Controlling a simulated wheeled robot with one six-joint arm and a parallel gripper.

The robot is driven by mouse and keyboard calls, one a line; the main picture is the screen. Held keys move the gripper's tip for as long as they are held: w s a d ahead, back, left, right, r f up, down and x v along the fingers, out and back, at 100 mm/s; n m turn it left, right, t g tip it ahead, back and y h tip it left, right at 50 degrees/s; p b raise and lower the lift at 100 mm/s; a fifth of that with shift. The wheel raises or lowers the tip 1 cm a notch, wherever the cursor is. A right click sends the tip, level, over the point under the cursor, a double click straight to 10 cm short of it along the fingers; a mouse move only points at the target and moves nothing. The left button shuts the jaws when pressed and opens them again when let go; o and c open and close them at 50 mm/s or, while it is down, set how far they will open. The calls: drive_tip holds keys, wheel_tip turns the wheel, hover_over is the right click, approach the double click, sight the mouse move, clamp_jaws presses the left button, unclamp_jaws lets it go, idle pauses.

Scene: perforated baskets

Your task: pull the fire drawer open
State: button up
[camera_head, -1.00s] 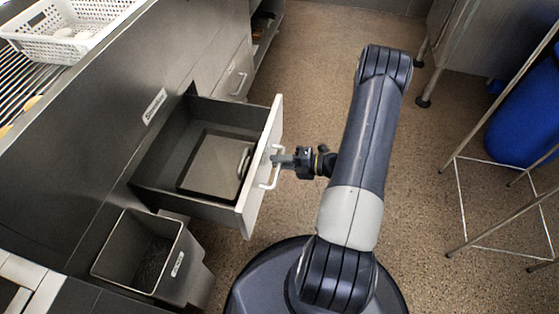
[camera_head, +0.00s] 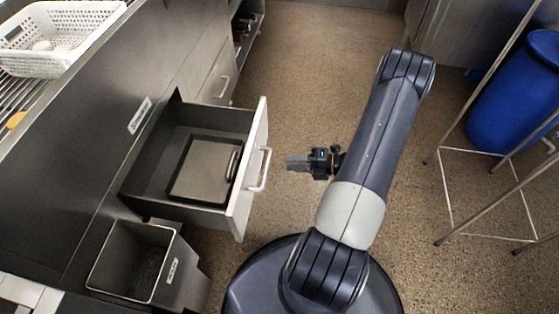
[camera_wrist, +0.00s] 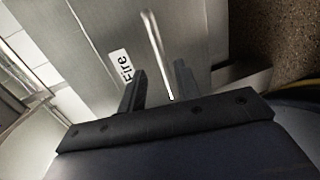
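The fire drawer (camera_head: 240,195) stands pulled out from the grey cabinet in the head view, with a dark flat tray or box (camera_head: 206,168) inside. Its pale front carries a bar handle (camera_head: 263,170). In the wrist view the drawer front (camera_wrist: 90,50) shows a white label reading "Fire" (camera_wrist: 120,66) beside the handle (camera_wrist: 154,50). My gripper (camera_head: 289,162) is just right of the handle in the head view, apart from it and empty. In the wrist view its two fingers (camera_wrist: 160,88) are spread, with the handle ahead between them.
A grey open bin (camera_head: 135,262) stands below and left of the drawer. A white perforated basket (camera_head: 62,38) sits on the counter at upper left. A blue barrel (camera_head: 520,95) and a metal-legged stand (camera_head: 441,190) are at right. The floor (camera_head: 310,75) beyond the drawer is clear.

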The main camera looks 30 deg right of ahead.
sight(267, 163)
drive_tip(key=shift+v, duration=1.1)
drive_tip(key=shift+b+x, duration=1.05)
drive_tip(key=shift+x, duration=4.6)
drive_tip(key=shift+r, duration=0.2)
